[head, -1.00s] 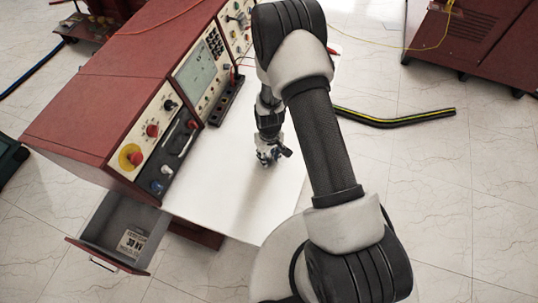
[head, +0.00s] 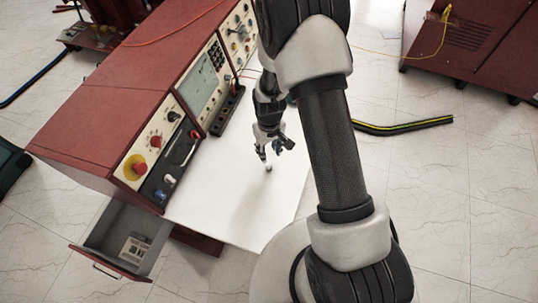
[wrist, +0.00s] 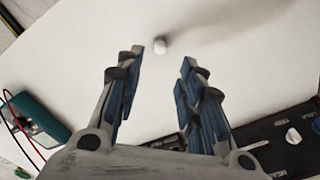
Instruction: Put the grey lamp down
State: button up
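The grey lamp (head: 268,168) is a small pale rounded piece on the white tabletop (head: 235,200), under my gripper (head: 268,154) in the head view. In the wrist view the lamp (wrist: 161,45) sits just beyond the gap between the two blue-padded fingers of my gripper (wrist: 161,56). The fingers are spread apart, with nothing between them. The lamp appears to rest on the table, clear of both fingers.
The red control console (head: 150,90) with knobs and a screen stands on the left of the table. A drawer (head: 125,240) below it is open. A teal device (wrist: 38,120) with leads shows at left in the wrist view. The tabletop around the lamp is bare.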

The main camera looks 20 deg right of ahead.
jog(key=s+r+m+t, duration=0.1)
jog(key=s+r, duration=0.1)
jog(key=r, duration=1.1)
jog(key=s+r+t, duration=0.1)
jog(key=s+r, duration=0.2)
jog(key=r, duration=0.9)
jog(key=s+r+t, duration=0.1)
jog(key=s+r, duration=0.5)
jog(key=s, duration=0.2)
jog(key=s+r+m+t, duration=0.1)
jog(key=s+r, duration=0.4)
jog(key=s, duration=0.3)
jog(key=shift+s+r+m+t, duration=0.25)
jog(key=shift+r+m+t, duration=0.05)
jog(key=shift+r, duration=0.05)
